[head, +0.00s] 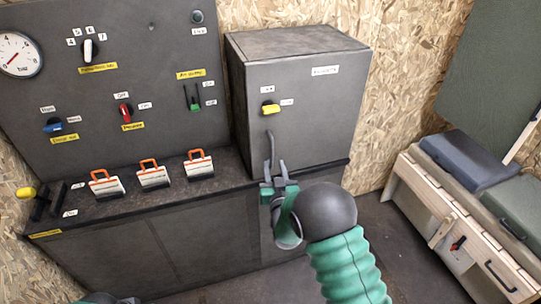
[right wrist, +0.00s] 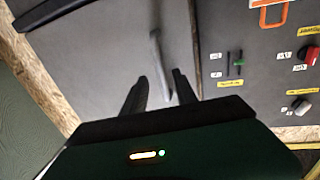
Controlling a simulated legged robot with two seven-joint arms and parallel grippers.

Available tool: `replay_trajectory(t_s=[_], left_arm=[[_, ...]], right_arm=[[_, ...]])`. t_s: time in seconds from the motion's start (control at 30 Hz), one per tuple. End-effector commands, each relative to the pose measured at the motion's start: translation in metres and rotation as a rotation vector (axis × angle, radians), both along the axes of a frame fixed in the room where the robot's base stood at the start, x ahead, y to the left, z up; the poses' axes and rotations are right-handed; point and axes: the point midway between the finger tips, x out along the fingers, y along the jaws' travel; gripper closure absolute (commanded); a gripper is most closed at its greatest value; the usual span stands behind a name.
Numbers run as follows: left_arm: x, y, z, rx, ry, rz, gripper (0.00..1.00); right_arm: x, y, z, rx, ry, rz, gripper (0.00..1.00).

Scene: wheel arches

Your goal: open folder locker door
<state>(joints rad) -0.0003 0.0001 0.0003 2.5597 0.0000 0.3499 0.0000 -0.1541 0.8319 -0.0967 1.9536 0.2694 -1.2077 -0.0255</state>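The grey locker (head: 310,110) stands on the right end of the dark cabinet, its door shut. A yellow knob (head: 270,107) sits on the door's upper left part, and an upright grey handle (head: 271,150) is below it. My right gripper (head: 278,172) is in front of the handle's lower end, with its fingers apart. In the right wrist view, the handle (right wrist: 158,60) shows beyond and between the two dark fingertips (right wrist: 161,82). I cannot tell whether they touch it. My left gripper is not in view; only a bit of my left arm shows at the bottom left.
A grey panel (head: 115,130) with a gauge, knobs and switches stands left of the locker. Several orange-handled blocks (head: 153,176) sit on the cabinet top (head: 235,183). Pale crates (head: 450,230) with blue and green cases stand at the right. Floor between is clear.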

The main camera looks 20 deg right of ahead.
Motion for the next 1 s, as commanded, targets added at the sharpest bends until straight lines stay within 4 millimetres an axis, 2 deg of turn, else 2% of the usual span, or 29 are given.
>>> replay_trajectory(t_s=[0.1,0.3,0.63,0.9,1.0], left_arm=[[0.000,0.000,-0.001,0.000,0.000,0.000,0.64],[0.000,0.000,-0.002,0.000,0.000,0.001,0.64],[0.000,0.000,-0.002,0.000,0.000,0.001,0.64],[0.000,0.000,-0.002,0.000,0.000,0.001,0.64],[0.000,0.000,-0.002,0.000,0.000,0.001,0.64]], right_arm=[[0.029,-0.005,0.000,0.000,-0.003,0.000,0.66],[0.060,-0.010,0.000,-0.001,-0.001,0.000,0.66],[0.066,-0.011,0.000,-0.001,0.000,0.001,0.66],[0.066,-0.011,0.000,-0.001,0.000,0.001,1.00],[0.066,-0.011,0.000,-0.001,0.000,0.001,1.00]])
